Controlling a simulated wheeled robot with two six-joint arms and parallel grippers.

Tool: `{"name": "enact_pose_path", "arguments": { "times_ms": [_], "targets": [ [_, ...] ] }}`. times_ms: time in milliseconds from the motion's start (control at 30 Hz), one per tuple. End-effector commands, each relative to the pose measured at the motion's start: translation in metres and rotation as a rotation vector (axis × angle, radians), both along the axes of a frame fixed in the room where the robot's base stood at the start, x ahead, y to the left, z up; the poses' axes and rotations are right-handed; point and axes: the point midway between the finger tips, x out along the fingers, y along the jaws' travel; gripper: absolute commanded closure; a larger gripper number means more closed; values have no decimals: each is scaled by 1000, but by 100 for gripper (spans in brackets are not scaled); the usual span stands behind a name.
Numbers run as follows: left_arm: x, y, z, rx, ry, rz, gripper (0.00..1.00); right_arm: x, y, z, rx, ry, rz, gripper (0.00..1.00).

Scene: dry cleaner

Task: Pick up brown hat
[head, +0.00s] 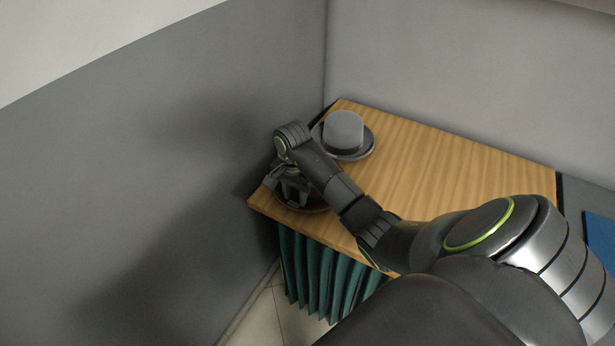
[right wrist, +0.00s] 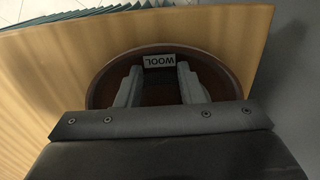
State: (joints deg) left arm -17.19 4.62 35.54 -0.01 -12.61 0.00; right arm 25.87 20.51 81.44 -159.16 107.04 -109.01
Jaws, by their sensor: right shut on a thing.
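The brown hat (head: 316,206) is at the near left corner of the wooden table, mostly hidden under my right gripper (head: 291,192) in the head view. In the right wrist view, its dark brown round brim (right wrist: 226,80) shows around the two fingers of my right gripper (right wrist: 160,92). The right gripper is shut on the hat. I cannot tell whether the hat is touching the table. My left gripper is not in view.
A grey hat (head: 344,134) sits on the wooden table (head: 450,165) behind my right gripper. Grey walls close in the left and back. Green pleated cloth (head: 325,275) hangs below the table's front edge. The table's right part is clear. A blue object (head: 600,240) shows at the right edge.

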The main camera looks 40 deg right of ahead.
Motion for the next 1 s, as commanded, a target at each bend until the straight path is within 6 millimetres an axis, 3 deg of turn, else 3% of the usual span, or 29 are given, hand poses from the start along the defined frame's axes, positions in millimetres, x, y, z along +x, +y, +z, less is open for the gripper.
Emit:
{"name": "enact_pose_path", "arguments": {
  "times_ms": [100, 433, 667, 733, 1000],
  "targets": [
    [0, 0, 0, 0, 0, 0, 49, 0, 0, 0, 0, 1, 0, 91],
    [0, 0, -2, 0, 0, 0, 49, 1, -1, 8, -2, -4, 0, 91],
    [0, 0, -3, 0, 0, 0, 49, 1, -1, 57, -3, -8, 1, 91],
    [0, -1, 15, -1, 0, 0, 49, 0, 0, 69, -1, 0, -1, 91],
    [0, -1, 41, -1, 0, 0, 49, 0, 0, 95, -1, 0, 0, 91]
  ]
}}
